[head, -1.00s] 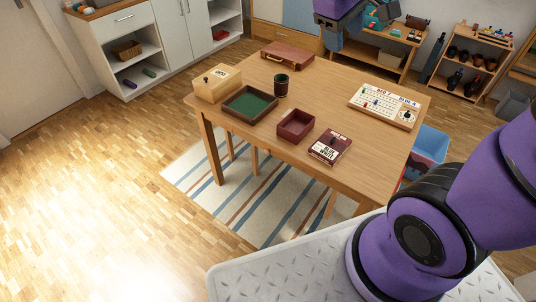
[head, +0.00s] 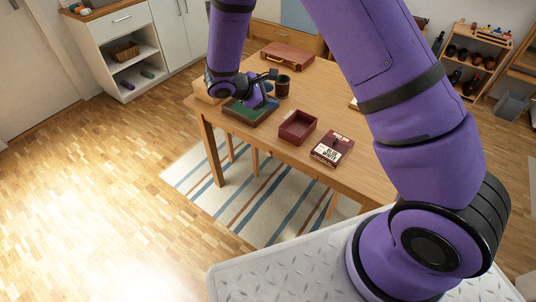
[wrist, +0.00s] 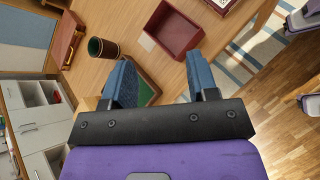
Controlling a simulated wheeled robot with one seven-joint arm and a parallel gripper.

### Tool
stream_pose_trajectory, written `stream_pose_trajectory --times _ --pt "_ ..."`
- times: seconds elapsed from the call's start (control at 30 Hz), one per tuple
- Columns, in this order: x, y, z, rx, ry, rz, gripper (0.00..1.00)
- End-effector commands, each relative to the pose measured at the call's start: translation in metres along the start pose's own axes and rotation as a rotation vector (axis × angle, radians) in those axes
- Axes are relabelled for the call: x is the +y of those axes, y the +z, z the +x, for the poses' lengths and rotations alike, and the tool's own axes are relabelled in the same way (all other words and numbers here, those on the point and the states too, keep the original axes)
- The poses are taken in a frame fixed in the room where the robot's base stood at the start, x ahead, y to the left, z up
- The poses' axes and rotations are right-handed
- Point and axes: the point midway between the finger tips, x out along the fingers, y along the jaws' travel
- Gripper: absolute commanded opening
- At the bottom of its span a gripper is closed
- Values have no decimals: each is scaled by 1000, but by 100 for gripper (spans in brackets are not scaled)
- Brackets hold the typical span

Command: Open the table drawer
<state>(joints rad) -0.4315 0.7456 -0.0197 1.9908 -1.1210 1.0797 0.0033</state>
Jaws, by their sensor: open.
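The wooden table (head: 322,92) stands ahead of me in the head view. Its near apron (head: 258,146) shows no handle or drawer front that I can make out. My gripper (wrist: 160,74) is open and empty in the wrist view, its two blue fingers apart. In the head view my gripper (head: 256,95) hangs over the table's left part, above the green-lined tray (head: 248,119), and partly covers it. The tray shows between and behind the fingers in the wrist view (wrist: 147,92). I cannot tell whether the fingers touch it.
A dark red game box (head: 332,149) and a brown case (head: 287,57) also lie on the table. Floor left is clear.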

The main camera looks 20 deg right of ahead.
Motion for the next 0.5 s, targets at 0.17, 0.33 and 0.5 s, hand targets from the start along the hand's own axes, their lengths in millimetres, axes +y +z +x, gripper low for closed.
stream_pose_trajectory --times 0.17,0.33,0.5 --pt "-19 -71 26 -48 102 -179 54" --pt "-45 -134 51 -84 205 -342 54" --pt "-78 -190 77 -110 302 -493 54"
